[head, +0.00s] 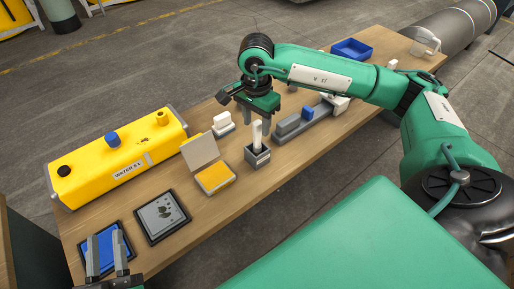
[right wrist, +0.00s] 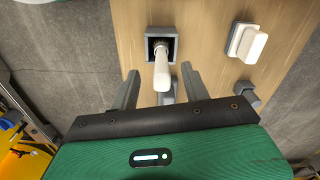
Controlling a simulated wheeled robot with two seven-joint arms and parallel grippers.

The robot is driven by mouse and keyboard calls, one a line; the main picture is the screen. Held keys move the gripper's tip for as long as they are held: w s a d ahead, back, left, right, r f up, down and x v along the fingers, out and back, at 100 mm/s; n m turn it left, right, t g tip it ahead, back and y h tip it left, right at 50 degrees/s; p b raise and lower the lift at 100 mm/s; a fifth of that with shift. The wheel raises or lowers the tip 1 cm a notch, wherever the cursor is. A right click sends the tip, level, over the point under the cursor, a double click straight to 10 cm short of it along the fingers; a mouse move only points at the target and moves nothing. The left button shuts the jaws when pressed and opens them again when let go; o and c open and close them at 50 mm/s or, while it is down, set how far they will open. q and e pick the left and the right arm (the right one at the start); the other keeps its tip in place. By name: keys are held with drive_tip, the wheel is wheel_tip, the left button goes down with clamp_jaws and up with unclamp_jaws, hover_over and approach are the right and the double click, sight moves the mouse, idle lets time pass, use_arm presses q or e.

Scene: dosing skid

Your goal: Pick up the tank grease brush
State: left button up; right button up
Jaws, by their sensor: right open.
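The tank grease brush appears to be the white-handled tool (head: 257,134) standing upright in a small grey square holder (head: 259,159). In the right wrist view its white handle (right wrist: 162,74) points toward the camera, and dark bristles show inside the holder (right wrist: 149,57). My right gripper (head: 255,121) is open above and beside the handle. In the right wrist view its fingers (right wrist: 160,76) stand apart on either side of the handle, with gaps on both sides. My left gripper (head: 107,240) is open and empty over the blue mat (head: 83,250) at the table's near left end.
A yellow water tank (head: 118,160) with a blue cap lies on the left. Near the holder are an open box with a yellow pad (head: 215,178), a white block on a grey base (head: 222,124) and a grey rack (head: 290,125). A blue bin (head: 352,49) stands at the far end.

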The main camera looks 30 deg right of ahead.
sight(257, 134)
wheel_tip(257, 134, down, 5)
drive_tip(key=shift+w+d+f+b, duration=0.1)
drive_tip(key=shift+f+b, duration=0.05)
drive_tip(key=shift+b, duration=0.5)
use_arm(q)
drive_tip(key=r+t, duration=0.1)
drive_tip(key=r, duration=0.1)
drive_tip(key=a+r+t, duration=0.1)
drive_tip(key=r+t, duration=0.1)
drive_tip(key=r, duration=0.1)
drive_tip(key=shift+s+a+r+t, duration=0.25)
drive_tip(key=shift+a+r+t, duration=0.05)
drive_tip(key=shift+a+r, duration=0.1)
use_arm(e)
drive_tip(key=shift+c, duration=0.2)
use_arm(q)
drive_tip(key=shift+f, duration=0.1)
use_arm(e)
clamp_jaws()
